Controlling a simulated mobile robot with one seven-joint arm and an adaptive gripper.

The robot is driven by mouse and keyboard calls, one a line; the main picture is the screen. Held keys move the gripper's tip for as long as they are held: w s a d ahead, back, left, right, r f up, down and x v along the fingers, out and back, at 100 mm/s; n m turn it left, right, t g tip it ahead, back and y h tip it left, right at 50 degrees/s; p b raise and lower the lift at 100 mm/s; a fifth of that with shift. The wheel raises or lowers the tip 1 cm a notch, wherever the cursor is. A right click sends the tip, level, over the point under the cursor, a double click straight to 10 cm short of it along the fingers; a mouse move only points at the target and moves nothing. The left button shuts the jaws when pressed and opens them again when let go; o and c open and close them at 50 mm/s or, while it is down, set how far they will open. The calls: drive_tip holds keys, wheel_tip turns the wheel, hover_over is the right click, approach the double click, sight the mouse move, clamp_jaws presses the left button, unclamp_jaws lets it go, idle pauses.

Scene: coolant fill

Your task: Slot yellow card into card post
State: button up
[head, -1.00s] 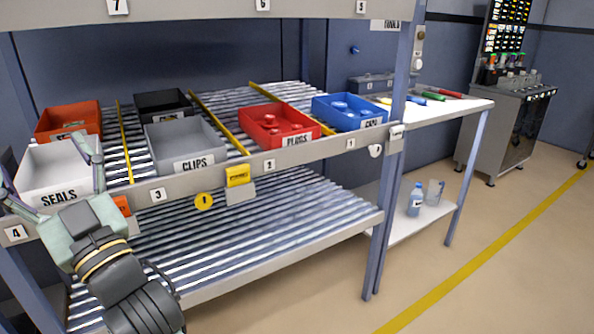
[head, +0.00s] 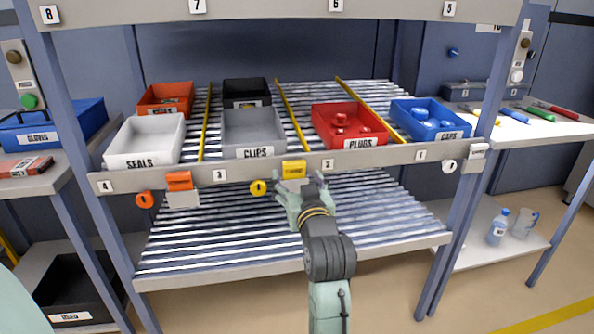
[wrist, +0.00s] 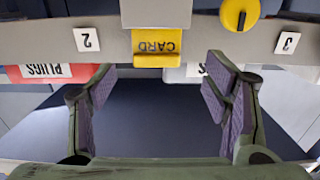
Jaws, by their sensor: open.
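The yellow card (head: 293,170) sits on the shelf's front rail, below and between the CLIPS and PLUGS bins. In the wrist view the yellow card (wrist: 157,47) is upside down, reads CARD, and is in front of a grey holder plate (wrist: 155,12). My gripper (head: 300,184) is open and empty just in front of the rail. In the wrist view its fingers (wrist: 160,85) are spread either side of the card's line, apart from it.
Bins, including a red PLUGS bin (head: 350,128), stand above the rail. The lower roller shelf (head: 390,212) is empty.

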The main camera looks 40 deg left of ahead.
sight(295, 165)
drive_tip(key=x, duration=0.1)
drive_tip(key=p+x, duration=0.1)
drive_tip(key=x, duration=0.3)
drive_tip(key=shift+w+d+r+p, duration=0.1)
drive_tip(key=shift+r+p, duration=0.25)
drive_tip(key=shift+r, duration=0.05)
drive_tip(key=shift+w+f, duration=0.1)
drive_tip(key=shift+w, duration=0.2)
drive_tip(key=c, duration=0.9)
drive_tip(key=shift+c, duration=0.2)
